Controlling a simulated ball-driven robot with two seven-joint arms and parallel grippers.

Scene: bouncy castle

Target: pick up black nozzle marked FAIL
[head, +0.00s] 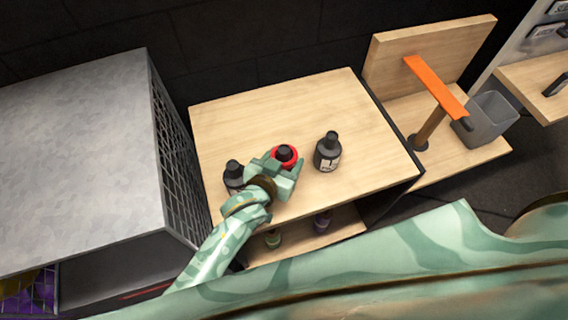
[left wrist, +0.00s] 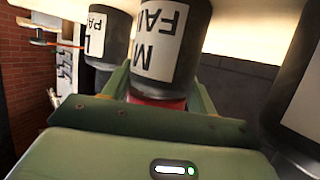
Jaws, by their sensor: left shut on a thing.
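The black nozzle with a red collar (head: 284,153) is on the wooden table top, between the fingers of my left gripper (head: 285,172). In the left wrist view this nozzle (left wrist: 160,40) carries a white label with letters reading FAI and M, partly cut off, and its red part (left wrist: 158,103) lies between the green fingers (left wrist: 160,100). The left gripper is shut on it. I cannot tell whether it touches the table or is slightly lifted. My right gripper is not in view.
Another black nozzle (head: 234,171) stands close left of the gripper, and one (head: 329,150) stands to its right. The left one's label (left wrist: 100,30) starts with PA. The table's back is clear.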

